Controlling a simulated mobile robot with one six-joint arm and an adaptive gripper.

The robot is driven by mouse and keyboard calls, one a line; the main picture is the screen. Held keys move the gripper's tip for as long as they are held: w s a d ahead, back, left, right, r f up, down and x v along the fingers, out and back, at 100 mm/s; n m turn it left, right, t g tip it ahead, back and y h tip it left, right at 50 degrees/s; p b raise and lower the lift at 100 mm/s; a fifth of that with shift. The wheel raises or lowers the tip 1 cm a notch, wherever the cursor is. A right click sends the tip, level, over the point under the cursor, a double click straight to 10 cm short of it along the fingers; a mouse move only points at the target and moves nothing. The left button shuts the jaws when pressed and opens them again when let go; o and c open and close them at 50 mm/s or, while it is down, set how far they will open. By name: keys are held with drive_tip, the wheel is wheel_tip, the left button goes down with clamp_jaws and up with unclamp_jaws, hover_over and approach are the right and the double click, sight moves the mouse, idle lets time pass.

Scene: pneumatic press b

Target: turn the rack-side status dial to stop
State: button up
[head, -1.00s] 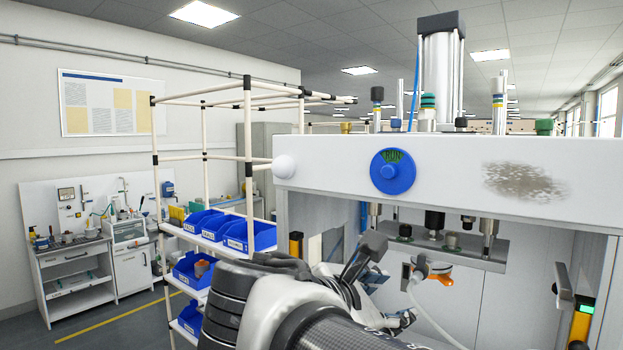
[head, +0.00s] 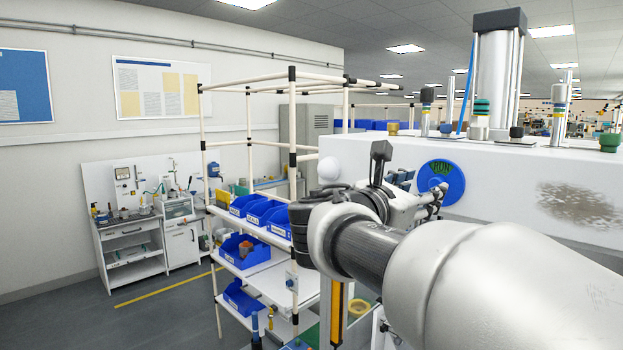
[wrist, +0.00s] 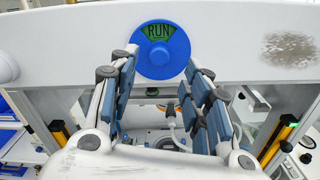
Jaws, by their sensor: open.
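The status dial is a round blue disc with a raised knob and a green window reading RUN. It sits on the white front beam of the press, on the right in the head view (head: 443,184) and at the top centre in the wrist view (wrist: 164,58). My gripper (wrist: 160,72) is open and empty, its fingers spread to either side of the dial's lower part in the wrist view. In the head view my gripper (head: 432,196) is beside the dial, partly hidden by my arm. I cannot tell whether the fingers touch the dial.
A white ball-shaped knob (head: 329,169) sits at the beam's left end. A pipe-frame rack (head: 292,110) with blue bins (head: 268,214) stands left of the press. A workbench (head: 130,245) is further left. Yellow-black posts (wrist: 277,142) stand below the beam.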

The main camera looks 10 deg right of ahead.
sight(435, 184)
drive_tip(key=x, duration=0.6)
drive_tip(key=shift+c, duration=0.3)
clamp_jaws()
idle(0.4)
drive_tip(key=shift+s+f+m+b, duration=0.1)
drive_tip(key=shift+m+b, duration=3.8)
drive_tip(key=shift+m, duration=0.55)
drive_tip(key=shift+f+m+b, duration=0.1)
drive_tip(key=shift+m+b, duration=3.8)
drive_tip(key=shift+m, duration=0.55)
